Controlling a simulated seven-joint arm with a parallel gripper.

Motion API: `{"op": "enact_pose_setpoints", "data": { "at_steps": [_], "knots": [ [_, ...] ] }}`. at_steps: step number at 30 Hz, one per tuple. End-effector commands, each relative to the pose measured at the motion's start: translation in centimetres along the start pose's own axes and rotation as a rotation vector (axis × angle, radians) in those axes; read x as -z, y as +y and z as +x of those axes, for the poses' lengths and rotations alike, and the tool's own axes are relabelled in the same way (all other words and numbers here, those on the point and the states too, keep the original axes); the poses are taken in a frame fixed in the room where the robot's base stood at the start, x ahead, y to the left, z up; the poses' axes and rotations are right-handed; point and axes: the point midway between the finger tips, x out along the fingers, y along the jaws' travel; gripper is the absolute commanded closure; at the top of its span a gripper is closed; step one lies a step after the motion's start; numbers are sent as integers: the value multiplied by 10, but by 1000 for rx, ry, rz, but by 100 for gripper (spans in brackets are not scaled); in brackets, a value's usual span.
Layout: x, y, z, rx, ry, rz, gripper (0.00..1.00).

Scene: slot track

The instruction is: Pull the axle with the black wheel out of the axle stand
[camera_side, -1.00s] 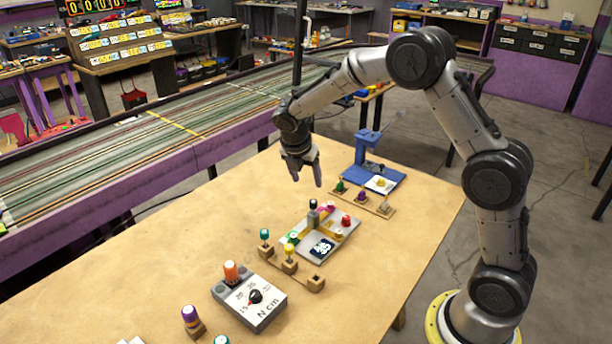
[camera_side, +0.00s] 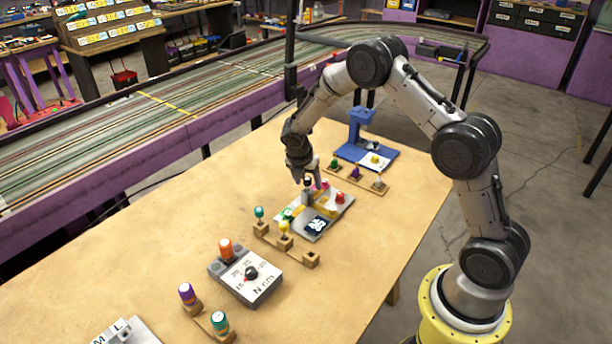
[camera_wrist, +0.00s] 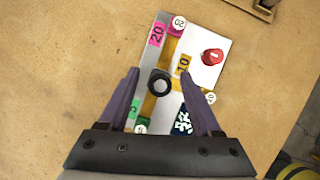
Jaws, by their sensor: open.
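In the wrist view the black wheel (camera_wrist: 158,86) is a dark ring seen from above. My gripper (camera_side: 308,185) points down over the post, its fingers at about the wheel's height. The wrist view shows my gripper (camera_wrist: 158,72) open, with one purple finger on each side of the wheel and visible gaps between. The axle below the wheel is hidden.
A red knob (camera_side: 340,198) stands close on the board's right. A wooden rack (camera_side: 290,243) with teal and yellow wheels is in front; its right block has an empty hole. Another rack (camera_side: 357,178) and a blue stand (camera_side: 359,140) are behind. A grey torque meter (camera_side: 245,275) is nearer.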

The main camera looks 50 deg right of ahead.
Motion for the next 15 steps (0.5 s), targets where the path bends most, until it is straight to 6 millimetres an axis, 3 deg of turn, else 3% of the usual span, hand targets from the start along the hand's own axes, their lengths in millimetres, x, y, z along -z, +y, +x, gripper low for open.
{"op": "enact_pose_setpoints", "data": {
  "at_steps": [9,15],
  "knots": [
    [0,0,2,0,0,1,37],
    [0,0,2,0,0,0,73]
  ]
}}
